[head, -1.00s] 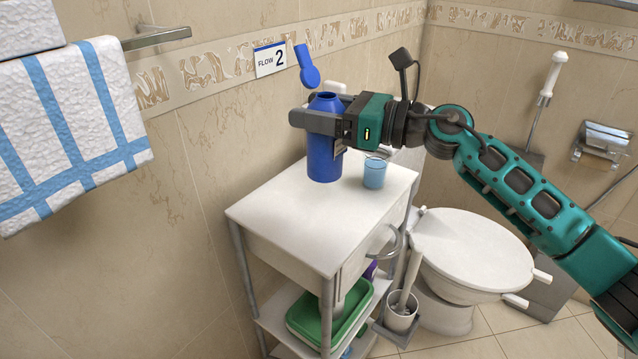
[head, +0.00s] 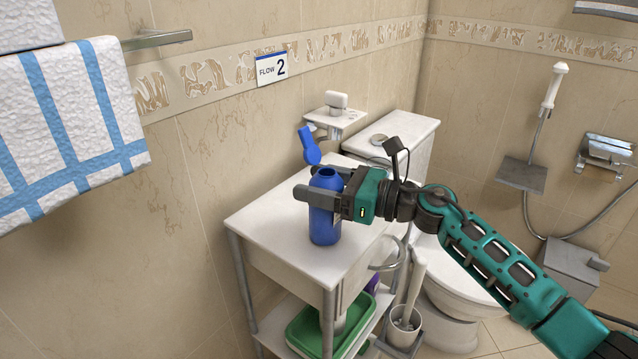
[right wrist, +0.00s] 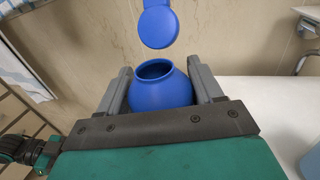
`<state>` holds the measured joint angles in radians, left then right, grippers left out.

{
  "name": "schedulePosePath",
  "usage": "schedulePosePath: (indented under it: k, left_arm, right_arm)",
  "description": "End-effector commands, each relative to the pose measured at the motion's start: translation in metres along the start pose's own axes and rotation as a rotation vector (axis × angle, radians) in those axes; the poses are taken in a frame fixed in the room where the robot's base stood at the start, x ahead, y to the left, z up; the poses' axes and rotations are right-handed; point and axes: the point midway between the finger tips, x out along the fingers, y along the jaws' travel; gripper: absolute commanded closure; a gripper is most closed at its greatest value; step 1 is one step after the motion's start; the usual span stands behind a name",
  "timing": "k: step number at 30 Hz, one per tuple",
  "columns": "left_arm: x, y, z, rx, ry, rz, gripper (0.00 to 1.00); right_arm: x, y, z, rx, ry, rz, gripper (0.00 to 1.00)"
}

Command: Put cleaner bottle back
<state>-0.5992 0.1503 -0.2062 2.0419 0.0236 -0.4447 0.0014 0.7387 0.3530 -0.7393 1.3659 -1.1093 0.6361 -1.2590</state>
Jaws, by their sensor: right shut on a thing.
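The cleaner bottle (head: 325,226) is blue with an open neck, upright over the white cabinet top (head: 270,235). I cannot tell whether its base touches that top. My right gripper (head: 316,194) is shut around the upper part of the bottle. In the right wrist view the bottle (right wrist: 160,92) sits between the two fingers. A blue cap (head: 309,146) is raised beside and above the open mouth; its link to the bottle is not clear. It also shows in the right wrist view (right wrist: 157,25).
A green basin (head: 305,335) is on the lower shelf. The toilet (head: 440,270) is at right. The cabinet top's front left is clear.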

Motion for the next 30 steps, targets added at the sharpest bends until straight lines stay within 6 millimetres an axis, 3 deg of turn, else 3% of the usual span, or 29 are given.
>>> schedulePosePath:
  k: [6, 7, 12, 15, 26, 30]
  left_arm:
    - [0.004, 0.000, 0.007, -0.001, -0.003, 0.001, 0.57]
    - [0.004, 0.000, 0.006, -0.001, -0.004, 0.001, 0.57]
    - [0.003, 0.000, 0.005, -0.001, -0.004, 0.001, 0.57]
    - [0.003, 0.000, 0.004, -0.001, -0.003, 0.001, 0.57]
    - [-0.002, -0.001, -0.004, 0.000, 0.001, -0.001, 0.57]
    - [0.001, -0.002, 0.000, 0.001, 0.003, -0.005, 0.57]
  right_arm:
    - [0.000, 0.000, -0.005, -0.001, -0.002, 0.000, 1.00]
    - [0.000, 0.000, -0.006, 0.000, 0.000, 0.000, 0.34]
    - [0.000, 0.000, -0.005, 0.000, 0.001, 0.000, 0.17]
    - [0.000, 0.000, -0.005, 0.000, 0.001, 0.000, 0.09]
    - [0.000, 0.000, 0.003, 0.000, 0.000, -0.001, 0.09]
    - [-0.026, -0.001, -0.002, 0.000, 0.004, -0.005, 0.09]
